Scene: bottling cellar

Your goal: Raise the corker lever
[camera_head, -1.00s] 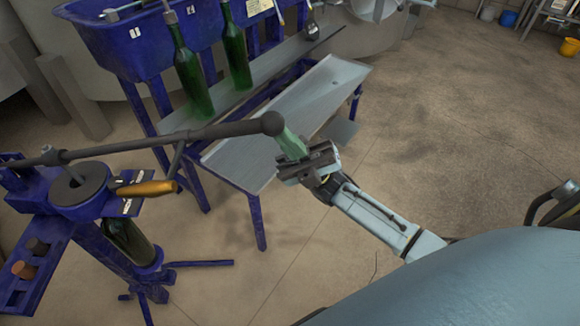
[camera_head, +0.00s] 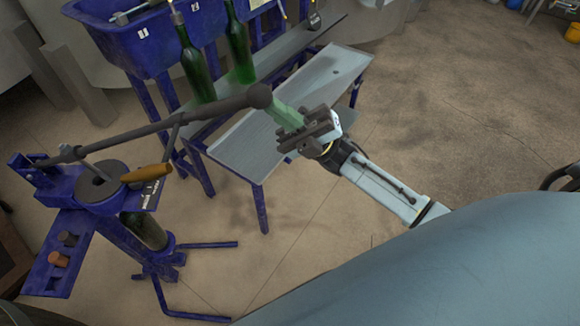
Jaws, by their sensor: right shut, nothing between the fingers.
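The corker is a blue stand (camera_head: 62,192) at the left with a long dark lever (camera_head: 190,116). The lever slants up to the right and ends in a round knob (camera_head: 259,95). An orange-brown wooden handle (camera_head: 147,173) sits below the lever. A dark bottle (camera_head: 146,231) stands in the corker. My right gripper (camera_head: 279,108) is shut and empty, its greenish fingers reaching up to the lower right of the knob. The fingertips are right at the knob, but I cannot tell whether they touch it. My left gripper is not in view.
Two green bottles (camera_head: 196,66) hang at the blue filler trough (camera_head: 118,40) behind the lever. A blue-legged bench with a grey tray (camera_head: 240,145) stands beneath my right gripper. Corks (camera_head: 60,259) sit in the corker's side holder. The floor at right is open.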

